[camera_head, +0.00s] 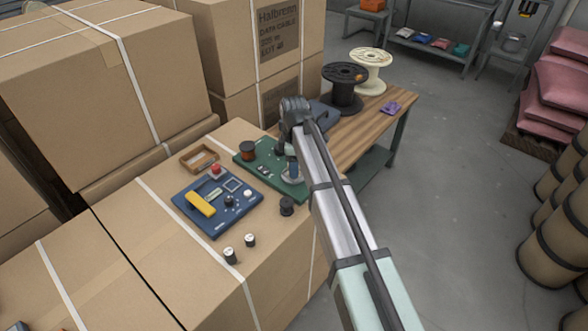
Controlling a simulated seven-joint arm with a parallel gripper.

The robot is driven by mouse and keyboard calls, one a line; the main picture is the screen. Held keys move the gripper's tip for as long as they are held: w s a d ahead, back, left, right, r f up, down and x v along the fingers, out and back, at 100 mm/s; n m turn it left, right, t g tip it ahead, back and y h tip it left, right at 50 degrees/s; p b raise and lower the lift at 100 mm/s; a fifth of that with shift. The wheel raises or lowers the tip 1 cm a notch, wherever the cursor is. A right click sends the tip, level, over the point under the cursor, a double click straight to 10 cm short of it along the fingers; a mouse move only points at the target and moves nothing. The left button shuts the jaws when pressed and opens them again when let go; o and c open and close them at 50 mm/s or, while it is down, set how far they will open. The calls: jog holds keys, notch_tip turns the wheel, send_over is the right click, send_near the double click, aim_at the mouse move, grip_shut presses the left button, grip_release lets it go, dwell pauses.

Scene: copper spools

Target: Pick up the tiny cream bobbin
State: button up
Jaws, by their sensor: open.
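Two very small bobbin-like cylinders with pale, cream-white tops and darker bodies stand upright on the cardboard box top. The first small pale-topped cylinder (230,256) is nearer the front, and the second small pale-topped cylinder (250,240) is just right of it. I cannot tell for certain which is the tiny cream bobbin. A much larger cream spool (371,70) stands on the wooden table at the back. My gripper (283,148) is over the green board, away from both small cylinders and beyond them. Its fingers are small and partly hidden by my arm; nothing shows held.
A blue panel (217,203) with a yellow handle lies left of the small cylinders. A small black bobbin (287,206) stands to their right, near my arm. The green board (262,165), a wooden frame (199,158) and a large black spool (344,88) are farther back. Tall boxes rise behind.

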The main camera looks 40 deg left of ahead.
jog(key=shift+f, duration=0.2)
jog(key=c, duration=0.8)
